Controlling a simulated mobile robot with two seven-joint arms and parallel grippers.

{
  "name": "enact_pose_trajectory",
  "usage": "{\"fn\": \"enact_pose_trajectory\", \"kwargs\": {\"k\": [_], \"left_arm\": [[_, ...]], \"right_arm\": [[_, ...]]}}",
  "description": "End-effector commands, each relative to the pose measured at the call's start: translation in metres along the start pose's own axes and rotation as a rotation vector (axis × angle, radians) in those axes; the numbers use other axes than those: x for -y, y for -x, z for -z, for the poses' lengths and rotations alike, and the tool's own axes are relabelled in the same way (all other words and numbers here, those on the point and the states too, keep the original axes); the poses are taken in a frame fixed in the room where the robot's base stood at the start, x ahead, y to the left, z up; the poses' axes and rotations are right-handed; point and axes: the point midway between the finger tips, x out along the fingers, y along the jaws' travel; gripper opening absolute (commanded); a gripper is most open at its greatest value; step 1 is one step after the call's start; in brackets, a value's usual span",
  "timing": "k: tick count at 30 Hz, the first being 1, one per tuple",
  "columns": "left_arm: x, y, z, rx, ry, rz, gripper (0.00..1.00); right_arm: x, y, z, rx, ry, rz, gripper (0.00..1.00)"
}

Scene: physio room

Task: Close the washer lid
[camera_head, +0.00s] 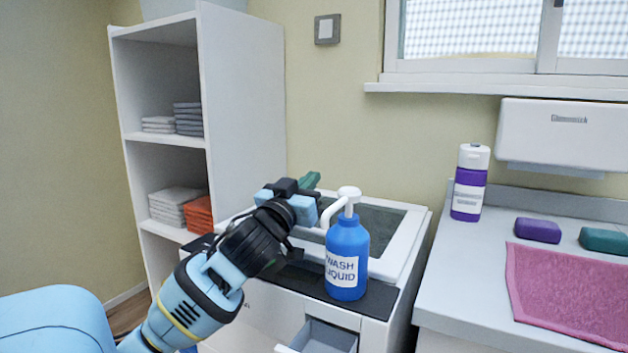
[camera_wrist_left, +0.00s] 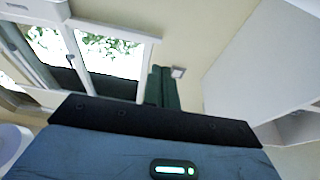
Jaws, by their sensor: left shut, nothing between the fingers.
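The washer (camera_head: 395,322) is a white top-loader beside the shelf unit. Its lid (camera_head: 412,222), a white frame around a dark panel, lies flat or nearly flat on top; I cannot tell whether it is fully shut. My left gripper (camera_head: 311,181) is above the lid's left part, its green fingers together and empty. The shut fingers also show in the left wrist view (camera_wrist_left: 162,88). A blue wash liquid bottle (camera_head: 347,255) with a white pump stands on the washer's dark front strip, hiding part of the lid. My right gripper is not in view.
A grey drawer (camera_head: 325,338) stands open at the washer's front. A white shelf unit (camera_head: 243,95) with folded towels rises at the left. On the right, a counter (camera_head: 455,270) holds a purple bottle (camera_head: 469,184), two soap-like blocks and a pink towel (camera_head: 570,290).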

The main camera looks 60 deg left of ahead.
Motion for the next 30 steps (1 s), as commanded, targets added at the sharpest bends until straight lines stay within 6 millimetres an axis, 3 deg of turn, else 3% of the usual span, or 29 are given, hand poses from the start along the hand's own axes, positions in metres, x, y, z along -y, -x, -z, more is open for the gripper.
{"fn": "enact_pose_trajectory", "kwargs": {"k": [21,30], "left_arm": [[0.0,0.006,-0.006,-0.021,0.002,-0.001,0.0],[0.0,0.046,-0.007,-0.019,0.004,-0.001,0.0]], "right_arm": [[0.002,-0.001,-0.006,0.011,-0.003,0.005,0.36],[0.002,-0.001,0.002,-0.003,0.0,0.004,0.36]]}}
